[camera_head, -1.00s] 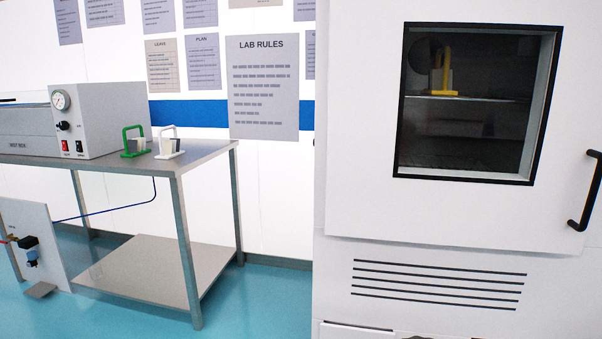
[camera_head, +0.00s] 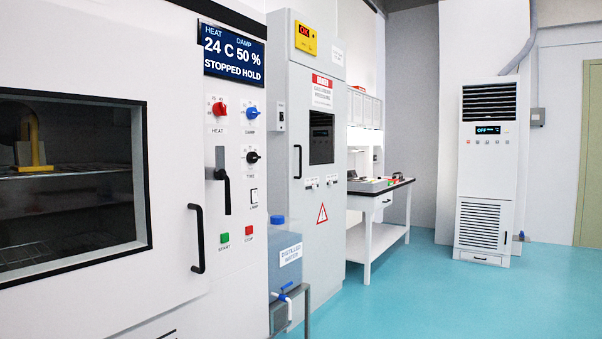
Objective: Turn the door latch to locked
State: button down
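The door latch (camera_head: 226,192) is a black lever on the chamber's front panel, just right of the door. The door looks shut or nearly shut; a small gap cannot be ruled out. A yellow-handled item (camera_head: 32,145) stands on a rack behind the window. My gripper is not in view.
The panel has a display (camera_head: 233,53), a red HEAT knob (camera_head: 219,108), a blue knob, a black knob and green and red buttons. A blue water container (camera_head: 285,258) on a stand is close right of the panel. Open floor (camera_head: 420,295) lies to the right.

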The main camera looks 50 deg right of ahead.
aim_at(220, 173)
jog(key=z, duration=1.1)
